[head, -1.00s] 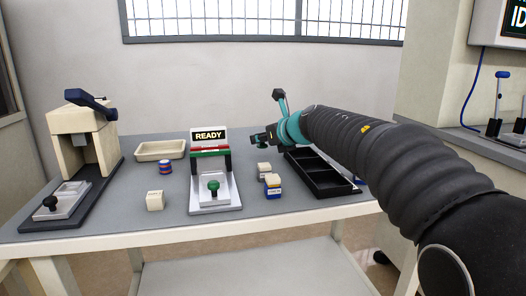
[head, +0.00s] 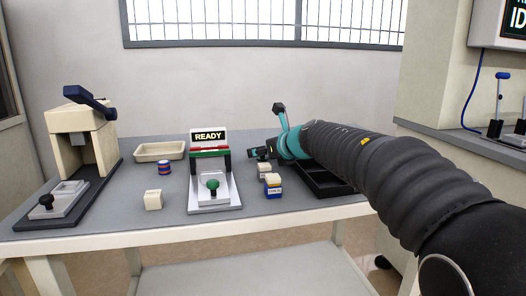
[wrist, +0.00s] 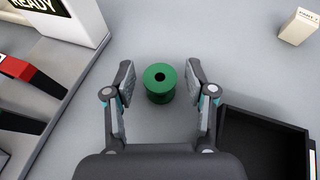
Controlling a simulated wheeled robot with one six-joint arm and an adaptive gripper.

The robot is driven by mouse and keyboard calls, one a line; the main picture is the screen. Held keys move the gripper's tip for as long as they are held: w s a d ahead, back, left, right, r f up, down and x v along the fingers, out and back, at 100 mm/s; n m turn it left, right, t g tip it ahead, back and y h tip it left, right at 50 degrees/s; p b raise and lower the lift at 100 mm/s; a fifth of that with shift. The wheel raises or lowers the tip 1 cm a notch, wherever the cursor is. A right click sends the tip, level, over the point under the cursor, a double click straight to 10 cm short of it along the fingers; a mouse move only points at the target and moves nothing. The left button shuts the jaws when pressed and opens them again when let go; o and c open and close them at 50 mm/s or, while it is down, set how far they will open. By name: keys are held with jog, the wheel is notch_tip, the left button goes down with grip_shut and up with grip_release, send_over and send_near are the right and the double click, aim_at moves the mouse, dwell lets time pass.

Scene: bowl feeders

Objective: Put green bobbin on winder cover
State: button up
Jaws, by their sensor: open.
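A green bobbin (wrist: 160,84) with a dark centre hole stands upright on the grey table in the wrist view. My gripper (wrist: 160,72) is open, with one finger on each side of the bobbin and gaps between. In the head view my gripper (head: 260,153) is low over the table, right of the READY machine (head: 210,136); I cannot make out the bobbin there. That machine has a green and red bar under its display and a pale plate with a green knob (head: 213,185) in front. I cannot tell which part is the winder cover.
A black compartment tray (head: 322,182) lies close on the right, partly behind my arm. Small boxes (head: 273,186) stand in front of my gripper. A blue-and-red spool (head: 164,167), beige tray (head: 158,151), white block (head: 153,200) and beige press (head: 82,135) are to the left.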

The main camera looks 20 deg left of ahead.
jog(key=shift+r, duration=0.2)
jog(key=shift+s+d+r, duration=0.15)
jog(key=shift+d, duration=0.05)
jog(key=p+v, duration=0.1)
jog(key=v, duration=1)
jog(key=shift+s+d, duration=0.15)
